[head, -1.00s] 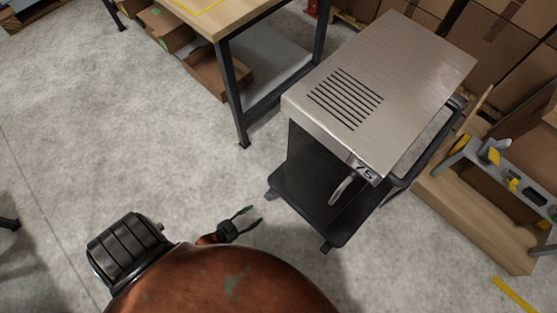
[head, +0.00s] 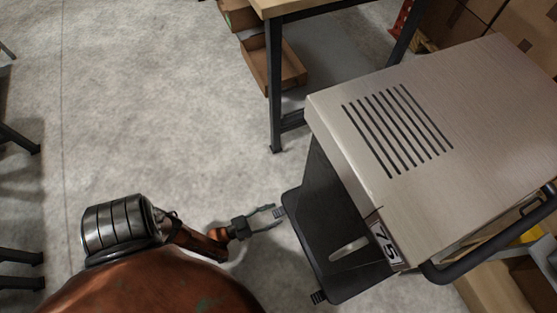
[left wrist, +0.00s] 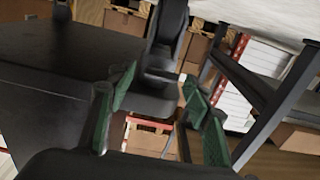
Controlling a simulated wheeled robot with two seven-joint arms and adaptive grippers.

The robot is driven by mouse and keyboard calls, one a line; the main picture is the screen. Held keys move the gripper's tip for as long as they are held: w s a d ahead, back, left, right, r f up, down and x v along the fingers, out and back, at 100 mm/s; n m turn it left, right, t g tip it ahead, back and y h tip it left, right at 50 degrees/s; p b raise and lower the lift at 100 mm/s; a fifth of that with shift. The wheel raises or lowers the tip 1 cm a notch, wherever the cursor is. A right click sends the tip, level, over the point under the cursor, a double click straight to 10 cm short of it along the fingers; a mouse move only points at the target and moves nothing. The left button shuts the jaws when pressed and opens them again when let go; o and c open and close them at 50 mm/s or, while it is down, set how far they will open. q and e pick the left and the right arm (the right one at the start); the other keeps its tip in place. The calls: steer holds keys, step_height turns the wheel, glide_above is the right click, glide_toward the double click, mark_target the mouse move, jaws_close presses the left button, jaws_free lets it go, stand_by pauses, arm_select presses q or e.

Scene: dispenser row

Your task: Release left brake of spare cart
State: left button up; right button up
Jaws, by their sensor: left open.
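The cart (head: 400,130) has a brushed-metal top with slots, a "75" label and a black lower deck (head: 345,245). A small dark ridged brake pedal (head: 279,212) sticks out at the deck's left corner, and another (head: 318,297) at the near corner. My left gripper (head: 268,217) is open and low over the floor, its fingertips close to the left pedal; I cannot tell whether they touch. In the left wrist view, the green-padded fingers of this gripper (left wrist: 160,95) are apart, with a black upright part of the cart (left wrist: 167,45) beyond them. My right gripper is out of view.
A wooden-topped workbench with a dark leg (head: 274,90) stands behind the cart, with cardboard trays (head: 275,72) below. A black handle (head: 490,245) runs along the cart's right side. Cardboard boxes (head: 470,25) stand at the back right. The concrete floor left of the cart is clear.

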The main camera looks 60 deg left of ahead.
arm_select(q)
steer(key=shift+w+d, duration=0.1)
steer(key=shift+w, duration=0.95)
jaws_close()
